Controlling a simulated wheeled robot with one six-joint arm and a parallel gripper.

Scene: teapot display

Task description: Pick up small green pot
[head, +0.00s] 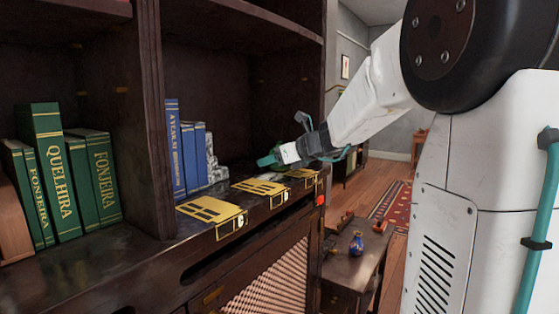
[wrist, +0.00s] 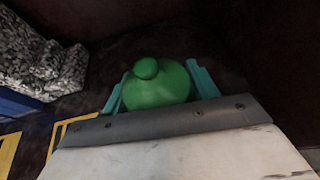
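The small green pot (wrist: 158,88) is round with a knob on its lid. In the wrist view it sits between the two teal fingers of my gripper (wrist: 158,84). The fingers stand on either side of it, with a narrow dark gap on the right; contact on the left is hard to tell. The pot's lower part is hidden behind the gripper's grey edge. In the head view my gripper (head: 268,160) reaches into the right shelf bay, and the pot is mostly hidden there by the gripper.
Blue books (head: 187,150) and a speckled grey bookend (head: 213,160) stand left of my gripper. Yellow plates (head: 212,213) lie along the shelf's front edge. Green books (head: 55,170) fill the left bay behind an upright divider (head: 150,120). A low table (head: 355,255) with a blue vase stands below right.

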